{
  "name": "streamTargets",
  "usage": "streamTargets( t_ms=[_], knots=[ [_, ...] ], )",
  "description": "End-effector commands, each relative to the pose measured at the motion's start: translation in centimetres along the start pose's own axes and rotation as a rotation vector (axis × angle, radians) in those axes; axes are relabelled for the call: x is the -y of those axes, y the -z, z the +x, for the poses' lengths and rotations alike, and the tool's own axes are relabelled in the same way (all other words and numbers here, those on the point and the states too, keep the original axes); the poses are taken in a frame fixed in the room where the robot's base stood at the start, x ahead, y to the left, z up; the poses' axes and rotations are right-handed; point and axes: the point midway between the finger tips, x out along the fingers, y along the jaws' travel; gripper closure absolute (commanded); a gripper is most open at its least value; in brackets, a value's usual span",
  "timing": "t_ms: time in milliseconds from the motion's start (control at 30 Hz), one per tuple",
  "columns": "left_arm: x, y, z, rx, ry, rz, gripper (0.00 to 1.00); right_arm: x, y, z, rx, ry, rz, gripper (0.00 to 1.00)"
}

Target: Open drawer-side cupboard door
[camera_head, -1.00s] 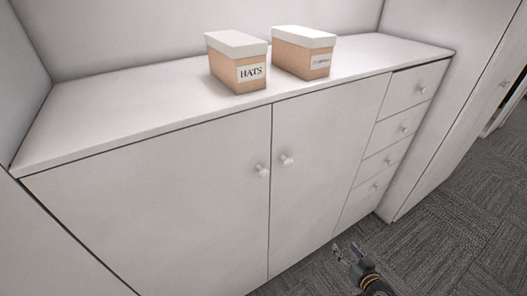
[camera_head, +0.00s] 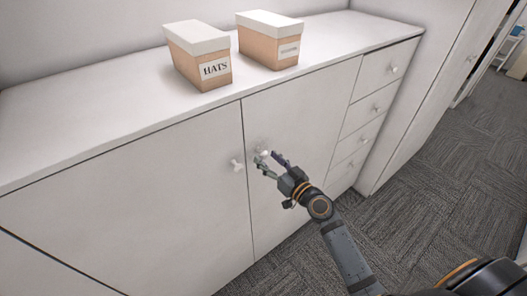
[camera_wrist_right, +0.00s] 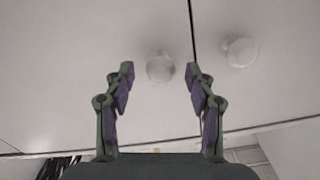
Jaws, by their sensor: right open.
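The drawer-side cupboard door (camera_head: 305,115) is the white right-hand door, beside the drawers, and it looks shut. Its round white knob (camera_head: 262,154) sits near the seam between the two doors. My right gripper (camera_head: 267,158) is open with its fingertips at this knob, partly covering it. In the right wrist view, the knob (camera_wrist_right: 160,67) shows between the two open fingers (camera_wrist_right: 160,72), with space on both sides. I cannot tell how deep it sits between them. My left gripper is not in view.
The other door (camera_head: 130,215) is shut, and its knob (camera_head: 237,164) is close to the left of my gripper. Drawers (camera_head: 366,122) with small knobs stand to the right. A HATS box (camera_head: 199,55) and a second box (camera_head: 270,40) sit on the cupboard top. Carpet is clear at right.

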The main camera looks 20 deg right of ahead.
Motion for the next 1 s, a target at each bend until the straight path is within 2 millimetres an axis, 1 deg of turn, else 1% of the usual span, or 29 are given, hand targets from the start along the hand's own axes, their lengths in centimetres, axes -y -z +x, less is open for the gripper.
streamTargets(
  t_ms=[33,100,200,467,500,900,1000],
  knots=[
    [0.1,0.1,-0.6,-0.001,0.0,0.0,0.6,0.1,0.4,0.9,-0.002,0.0,0.002,0.45],
    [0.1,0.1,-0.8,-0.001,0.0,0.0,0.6,0.0,0.3,1.8,-0.002,-0.001,0.002,0.45],
    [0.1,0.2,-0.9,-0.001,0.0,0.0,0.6,0.0,0.1,2.5,-0.001,0.0,0.001,0.45],
    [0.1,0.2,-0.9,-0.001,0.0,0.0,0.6,0.0,-0.1,2.7,0.001,0.0,0.0,0.45],
    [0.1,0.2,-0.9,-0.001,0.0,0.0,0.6,0.0,-0.1,2.7,0.001,0.0,0.0,0.46],
    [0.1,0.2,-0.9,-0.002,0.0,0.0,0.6,0.0,-0.1,2.7,0.001,0.0,0.0,1.0],
    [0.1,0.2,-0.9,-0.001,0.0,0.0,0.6,0.0,-0.1,2.7,0.001,0.0,0.0,1.0]
  ],
)
